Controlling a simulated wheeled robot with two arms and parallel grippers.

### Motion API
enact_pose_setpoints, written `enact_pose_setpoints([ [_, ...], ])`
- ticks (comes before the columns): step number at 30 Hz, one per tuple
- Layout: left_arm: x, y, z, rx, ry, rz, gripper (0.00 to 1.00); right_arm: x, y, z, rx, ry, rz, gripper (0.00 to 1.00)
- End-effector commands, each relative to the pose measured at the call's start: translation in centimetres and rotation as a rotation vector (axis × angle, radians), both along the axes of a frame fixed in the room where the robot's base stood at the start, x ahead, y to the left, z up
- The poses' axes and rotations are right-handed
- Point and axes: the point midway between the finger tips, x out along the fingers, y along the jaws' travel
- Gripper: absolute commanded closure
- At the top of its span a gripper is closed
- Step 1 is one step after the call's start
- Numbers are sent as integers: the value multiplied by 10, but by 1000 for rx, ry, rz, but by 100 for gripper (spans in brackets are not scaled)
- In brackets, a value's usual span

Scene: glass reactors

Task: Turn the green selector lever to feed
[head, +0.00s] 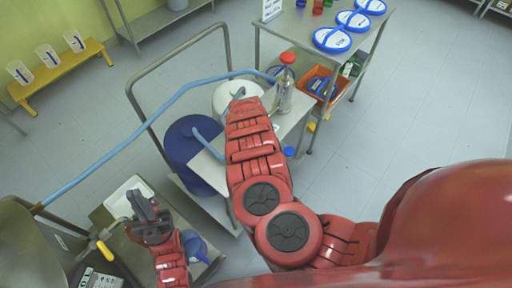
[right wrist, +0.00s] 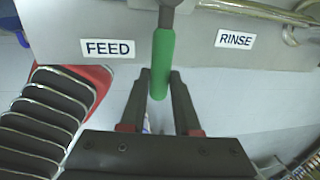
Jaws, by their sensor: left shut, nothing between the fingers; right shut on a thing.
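The green selector lever (right wrist: 162,62) shows in the right wrist view, hanging straight down between a FEED label (right wrist: 108,48) on the left and a RINSE label (right wrist: 235,40) on the right. My right gripper (right wrist: 160,78) is shut on the lever's lower part, one finger on each side. In the head view the lever is not visible, and my right arm hides the spot around its gripper. My left gripper (head: 143,205) is shut and empty at the lower left, over a bench near a white tray (head: 128,196).
A yellow-handled valve (head: 104,248) and steel vessel (head: 30,245) stand near my left gripper. A pale blue hose (head: 150,115) runs above the cart with a blue drum (head: 190,140). A red-capped bottle (head: 286,90) stands beyond my right arm. Floor at the right is clear.

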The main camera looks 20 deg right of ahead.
Motion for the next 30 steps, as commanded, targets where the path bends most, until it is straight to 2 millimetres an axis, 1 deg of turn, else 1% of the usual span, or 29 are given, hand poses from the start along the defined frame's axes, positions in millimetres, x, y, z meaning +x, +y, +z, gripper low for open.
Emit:
enact_pose_setpoints([
  [14,0,0,-1,0,0,0,100,-1,2,-1,3,2,-14,100],
  [15,0,0,-1,0,0,0,100,-1,2,-1,3,2,-14,68],
  [17,0,0,-1,0,0,0,100,-1,2,-1,2,2,-13,57],
  [18,0,0,-1,0,0,0,100,-1,2,-1,2,2,-13,50],
  [20,0,0,-1,0,0,0,100,-1,2,0,2,1,-13,40],
  [30,0,0,-1,0,0,0,100,0,1,2,0,-1,-12,40],
])
